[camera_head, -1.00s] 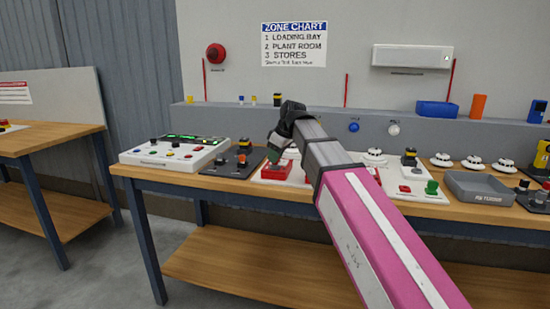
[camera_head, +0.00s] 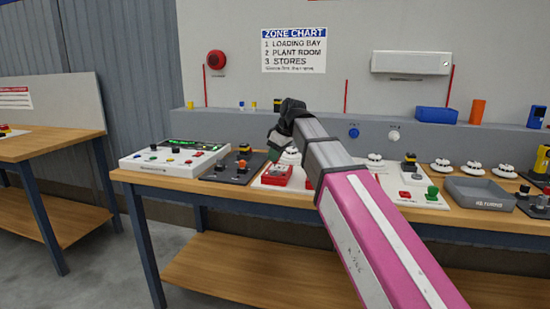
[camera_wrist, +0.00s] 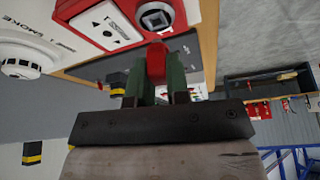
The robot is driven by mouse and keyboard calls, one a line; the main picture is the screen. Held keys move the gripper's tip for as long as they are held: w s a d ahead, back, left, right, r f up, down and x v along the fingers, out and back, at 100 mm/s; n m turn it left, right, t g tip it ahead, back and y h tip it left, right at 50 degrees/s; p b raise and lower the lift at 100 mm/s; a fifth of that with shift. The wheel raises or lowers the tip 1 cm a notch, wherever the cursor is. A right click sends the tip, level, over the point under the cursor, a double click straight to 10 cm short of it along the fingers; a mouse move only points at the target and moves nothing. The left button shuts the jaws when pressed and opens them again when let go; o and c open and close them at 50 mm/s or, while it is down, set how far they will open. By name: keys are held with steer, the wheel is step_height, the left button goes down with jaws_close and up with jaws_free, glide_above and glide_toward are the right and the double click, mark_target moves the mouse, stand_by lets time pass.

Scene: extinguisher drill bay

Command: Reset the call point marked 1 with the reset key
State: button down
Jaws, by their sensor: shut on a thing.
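The red call point (camera_head: 276,175) sits on a white board on the bench, left of my arm. In the wrist view the red call point (camera_wrist: 103,24) shows a white face with black arrow marks and a round metal keyhole beside it. My gripper (camera_wrist: 157,84) has green fingers shut on a red piece, which looks like the reset key's handle (camera_wrist: 156,62). The key is apart from the keyhole as far as I can see, and its far end is hidden. In the head view my gripper (camera_head: 274,140) is above and behind the call point.
A white panel (camera_head: 150,163) and a dark board with knobs (camera_head: 225,172) stand to the left. White smoke detectors (camera_head: 442,166) and a grey tray (camera_head: 481,190) are to the right. In the wrist view a white smoke detector (camera_wrist: 22,66) is close to the call point.

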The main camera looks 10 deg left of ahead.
steer(key=shift+r, duration=1)
